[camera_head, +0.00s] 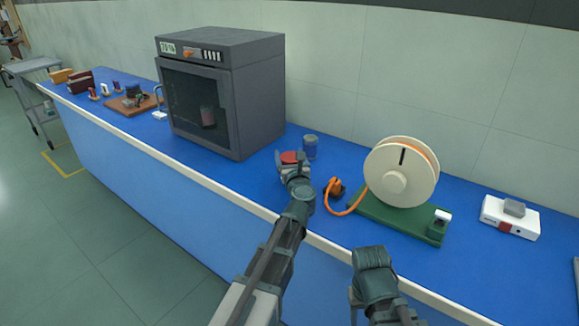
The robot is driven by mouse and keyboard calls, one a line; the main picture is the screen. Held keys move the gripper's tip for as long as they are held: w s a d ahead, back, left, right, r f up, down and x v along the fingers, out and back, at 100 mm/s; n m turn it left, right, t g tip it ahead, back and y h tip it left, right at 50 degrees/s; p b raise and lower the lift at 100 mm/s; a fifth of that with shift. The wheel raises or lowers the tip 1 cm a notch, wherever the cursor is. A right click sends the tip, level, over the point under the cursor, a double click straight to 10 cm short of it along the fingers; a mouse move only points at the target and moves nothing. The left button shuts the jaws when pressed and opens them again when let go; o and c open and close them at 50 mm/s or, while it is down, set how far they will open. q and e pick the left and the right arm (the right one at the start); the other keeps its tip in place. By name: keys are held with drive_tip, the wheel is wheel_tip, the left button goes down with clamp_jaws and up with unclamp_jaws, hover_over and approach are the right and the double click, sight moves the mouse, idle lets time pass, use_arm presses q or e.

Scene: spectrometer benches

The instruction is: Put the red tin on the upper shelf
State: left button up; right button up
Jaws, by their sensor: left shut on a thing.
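My left gripper (292,170) reaches over the blue bench and is shut on the red tin (289,157). Only the tin's red top shows clearly; its side is mostly hidden by the gripper, and I cannot tell whether its base touches the bench. A dark grey cabinet (258,95) stands behind and left of the gripper. Its dark glass door (185,98) looks shut. A dim reddish cylinder (208,116) shows behind the glass. I cannot make out an upper shelf clearly.
An orange cable (345,208) and a cream reel (402,170) on a green base (390,217) are to the right. A white device (510,218) lies farther right. Small items and a brown board (132,103) are left of the cabinet.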

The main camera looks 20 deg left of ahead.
use_arm(q)
wheel_tip(320, 180, down, 2)
drive_tip(key=shift+f+b, duration=0.15)
drive_tip(key=shift+b, duration=0.5)
drive_tip(key=o, duration=1.3)
drive_tip(key=shift+r, duration=0.3)
drive_tip(key=v, duration=1.2)
drive_tip(key=shift+f, duration=0.1)
